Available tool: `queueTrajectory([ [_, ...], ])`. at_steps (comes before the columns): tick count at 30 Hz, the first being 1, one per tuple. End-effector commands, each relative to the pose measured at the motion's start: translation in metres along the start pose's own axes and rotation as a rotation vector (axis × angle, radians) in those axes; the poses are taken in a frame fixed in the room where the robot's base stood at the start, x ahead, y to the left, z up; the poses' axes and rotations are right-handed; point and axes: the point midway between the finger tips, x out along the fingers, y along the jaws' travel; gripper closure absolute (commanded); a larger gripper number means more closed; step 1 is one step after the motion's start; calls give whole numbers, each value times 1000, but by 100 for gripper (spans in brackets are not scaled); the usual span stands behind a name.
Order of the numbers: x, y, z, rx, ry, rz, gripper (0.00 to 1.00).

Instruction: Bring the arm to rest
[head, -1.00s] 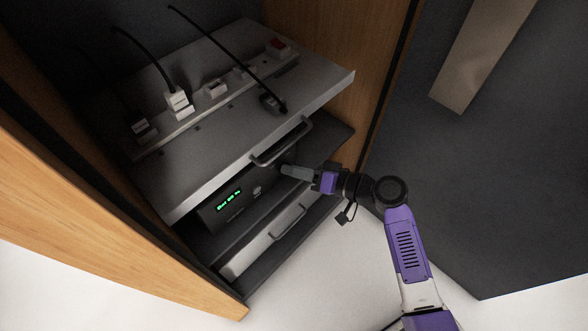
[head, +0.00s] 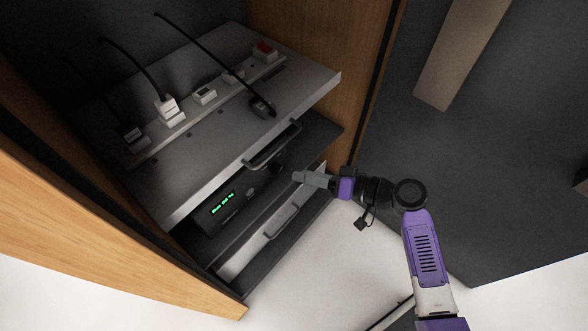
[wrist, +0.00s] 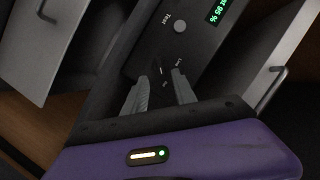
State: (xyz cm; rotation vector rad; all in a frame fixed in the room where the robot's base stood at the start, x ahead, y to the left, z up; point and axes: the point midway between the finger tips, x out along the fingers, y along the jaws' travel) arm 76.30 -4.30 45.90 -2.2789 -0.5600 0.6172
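My gripper (head: 297,176) is in front of the cabinet, to the right of the black unit (head: 205,216) with the green display (head: 222,203). In the wrist view my gripper (wrist: 160,84) has its two grey fingers apart with nothing between them. Past the fingertips is the dark panel of the unit (wrist: 185,50), with a small dial (wrist: 160,69), a round button (wrist: 180,26) and part of the green display (wrist: 222,10). The fingers appear clear of the panel. My purple and black arm is bent, reaching in from the lower right.
Above the unit, a pulled-out grey shelf (head: 190,150) with a handle (head: 272,146) carries plugs and cables. A lower drawer (head: 255,248) has a handle (head: 282,221). Wooden cabinet sides (head: 325,50) flank these. The pale floor (head: 345,255) in front is open.

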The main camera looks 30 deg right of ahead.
Motion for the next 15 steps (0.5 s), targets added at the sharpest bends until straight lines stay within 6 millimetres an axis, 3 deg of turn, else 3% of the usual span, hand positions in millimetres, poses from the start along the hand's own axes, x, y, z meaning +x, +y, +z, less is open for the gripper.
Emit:
queueTrajectory([
  [4, -12, -1, -1, -1, 2, 0, 67],
  [15, -14, 0, 0, -1, 1, -1, 67],
])
